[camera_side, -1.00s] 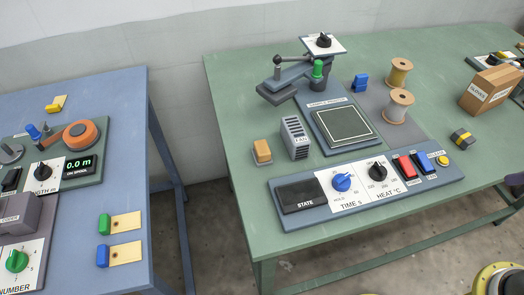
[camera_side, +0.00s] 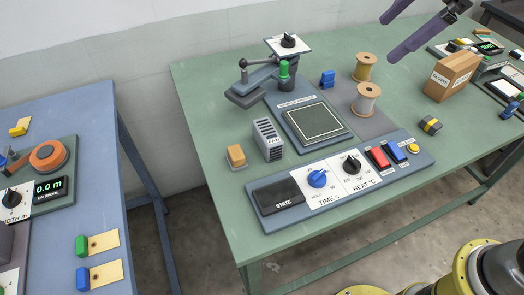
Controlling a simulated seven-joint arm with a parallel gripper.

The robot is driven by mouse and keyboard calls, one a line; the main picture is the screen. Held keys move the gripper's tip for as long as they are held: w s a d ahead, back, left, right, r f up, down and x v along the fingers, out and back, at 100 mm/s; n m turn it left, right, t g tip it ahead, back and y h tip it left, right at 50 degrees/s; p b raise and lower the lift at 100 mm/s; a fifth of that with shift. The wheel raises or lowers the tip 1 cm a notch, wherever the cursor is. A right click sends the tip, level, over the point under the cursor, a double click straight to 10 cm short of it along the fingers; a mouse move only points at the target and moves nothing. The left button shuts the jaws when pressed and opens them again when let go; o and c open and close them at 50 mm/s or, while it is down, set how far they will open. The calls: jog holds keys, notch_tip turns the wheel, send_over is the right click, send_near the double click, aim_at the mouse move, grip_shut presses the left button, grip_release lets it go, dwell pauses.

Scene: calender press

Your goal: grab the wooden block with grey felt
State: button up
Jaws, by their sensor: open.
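The wooden block (camera_side: 236,155) is small and orange-tan with a thin grey layer at its base. It stands on the green table, left of the grey slotted FAN unit (camera_side: 268,140). My gripper (camera_side: 388,38) shows at the top right as two purple fingers, spread apart and empty. It is above the table's back right part, far to the right of the block. Nothing covers the block in this view.
The press (camera_side: 290,75) with its lever and flat plate (camera_side: 315,122) stands right of the block. The control panel (camera_side: 340,180) lies in front. Two spools (camera_side: 366,100), a GLOVES carton (camera_side: 452,76) and a black-yellow block (camera_side: 430,125) are farther right. Left of the wooden block is bare tabletop.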

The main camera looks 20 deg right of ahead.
jog(key=w+a+f+n+g+y, duration=0.1)
jog(key=w+a+f+n, duration=0.1)
jog(key=w+a, duration=0.25)
jog(key=w+a+f+n+g, duration=0.1)
jog(key=w+a+f, duration=0.2)
jog(key=w+a, duration=0.15)
jog(key=n+g, duration=0.2)
send_near(236, 151)
jog(key=shift+g, duration=0.4)
jog(key=x, duration=0.4)
jog(key=shift+w+a+f, duration=0.1)
jog(key=shift+w+f, duration=0.05)
jog(key=shift+w, duration=0.1)
jog(key=shift+x, duration=2.95)
jog(key=c, duration=1.4)
